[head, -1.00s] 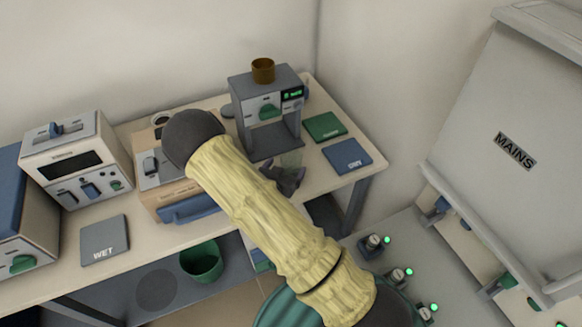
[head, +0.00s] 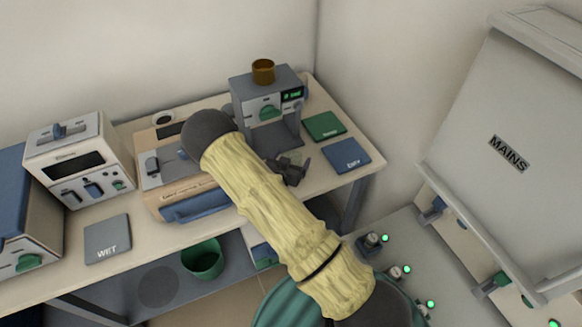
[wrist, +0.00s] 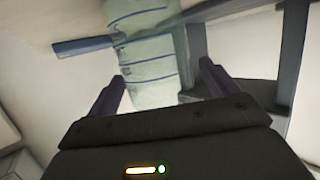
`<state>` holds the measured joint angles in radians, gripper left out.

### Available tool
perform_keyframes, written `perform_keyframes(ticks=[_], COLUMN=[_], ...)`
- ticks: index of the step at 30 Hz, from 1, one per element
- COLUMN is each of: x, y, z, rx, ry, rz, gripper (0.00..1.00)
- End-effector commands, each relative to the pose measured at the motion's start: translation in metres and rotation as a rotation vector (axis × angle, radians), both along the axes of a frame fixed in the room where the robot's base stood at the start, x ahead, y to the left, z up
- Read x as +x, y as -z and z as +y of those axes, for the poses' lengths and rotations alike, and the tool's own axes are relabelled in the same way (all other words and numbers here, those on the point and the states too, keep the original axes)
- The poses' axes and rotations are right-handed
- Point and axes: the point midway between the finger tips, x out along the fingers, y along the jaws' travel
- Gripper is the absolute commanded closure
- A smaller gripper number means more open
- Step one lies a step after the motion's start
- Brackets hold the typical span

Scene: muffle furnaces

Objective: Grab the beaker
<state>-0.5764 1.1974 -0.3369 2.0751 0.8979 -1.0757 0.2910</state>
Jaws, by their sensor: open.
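The beaker (wrist: 146,60) is clear with blue markings and fills the upper middle of the wrist view. In the head view only a pale, faint part of the beaker (head: 294,157) shows, mostly hidden by my gripper. My gripper (head: 290,170) is at the dispenser's front, over the bench. In the wrist view my gripper (wrist: 162,72) is open, its two dark fingers apart on either side of the beaker's near end. The beaker is closer to the left finger. I cannot tell whether it touches either finger.
The grey dispenser (head: 262,92) with a brown cup (head: 263,70) on top stands behind my gripper. Green (head: 325,126) and blue DRY (head: 347,155) mats lie to its right. A tan machine (head: 160,180) is on the left. A green bowl (head: 203,259) sits on the lower shelf.

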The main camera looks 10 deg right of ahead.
Motion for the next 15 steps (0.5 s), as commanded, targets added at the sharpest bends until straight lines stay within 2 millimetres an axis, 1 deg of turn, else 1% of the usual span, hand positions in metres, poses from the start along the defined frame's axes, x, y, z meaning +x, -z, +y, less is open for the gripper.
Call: perform_keyframes(ticks=[4,8,9,11,12,15], x=[-0.0002,-0.0001,-0.0002,-0.0002,-0.0002,-0.0001], y=[-0.0001,-0.0002,-0.0001,-0.0001,-0.0001,-0.0003], z=[0.0001,0.0001,0.0001,0.0001,0.0001,0.0001], rx=[0.0,0.0,0.0,0.0,0.0,0.0], ry=[0.0,0.0,0.0,0.0,0.0,0.0], rz=[0.0,0.0,0.0,0.0,0.0,0.0], gripper=[0.13,0.38,0.46,0.58,0.62,0.62])
